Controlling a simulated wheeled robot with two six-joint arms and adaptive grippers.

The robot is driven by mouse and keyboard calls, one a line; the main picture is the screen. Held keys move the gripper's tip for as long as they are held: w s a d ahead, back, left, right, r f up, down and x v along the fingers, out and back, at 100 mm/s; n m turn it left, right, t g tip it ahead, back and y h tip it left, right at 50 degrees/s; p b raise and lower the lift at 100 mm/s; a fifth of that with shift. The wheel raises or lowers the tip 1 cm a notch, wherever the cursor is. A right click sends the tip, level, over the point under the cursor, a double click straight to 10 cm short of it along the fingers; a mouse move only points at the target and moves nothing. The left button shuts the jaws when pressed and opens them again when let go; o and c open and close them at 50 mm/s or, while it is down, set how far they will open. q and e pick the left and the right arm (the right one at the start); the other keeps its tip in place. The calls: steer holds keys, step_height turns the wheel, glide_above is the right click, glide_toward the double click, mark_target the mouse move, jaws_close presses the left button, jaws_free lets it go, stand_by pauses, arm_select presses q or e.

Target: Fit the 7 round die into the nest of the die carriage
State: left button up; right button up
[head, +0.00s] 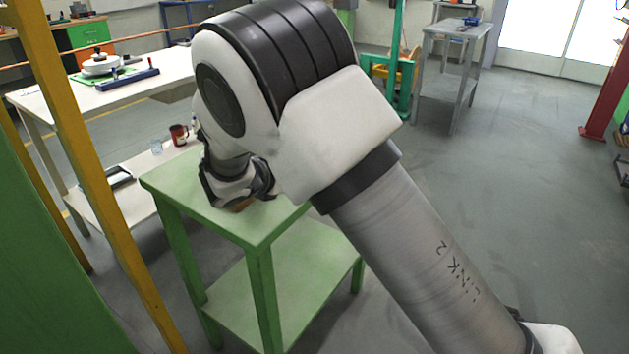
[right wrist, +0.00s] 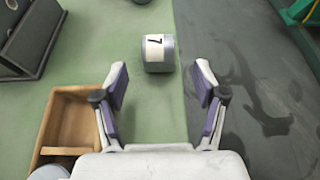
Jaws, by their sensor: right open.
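The 7 die (right wrist: 159,66) is a grey cylinder with a white label marked 7. It stands on the green table (right wrist: 150,110) near its right edge in the right wrist view. My right gripper (right wrist: 160,82) is open and empty, with the die just beyond its fingertips and roughly centred between them. In the head view my right arm hides the die and most of the gripper over the green table (head: 262,228). I cannot make out the die carriage or its nest for certain. My left gripper is not in view.
In the right wrist view a wooden box (right wrist: 50,135) stands close left of the gripper. A dark grey block (right wrist: 36,38) is at the upper left. A red mug (head: 179,135) stands beyond the table in the head view. A yellow post (head: 90,150) rises at left.

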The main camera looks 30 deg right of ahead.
steer(key=x, duration=0.7)
steer(key=shift+w+a+f+b, duration=0.1)
steer(key=shift+f+b, duration=0.15)
steer(key=shift+b, duration=0.1)
steer(key=shift+r, duration=0.1)
steer(key=shift+c, duration=1)
jaws_close()
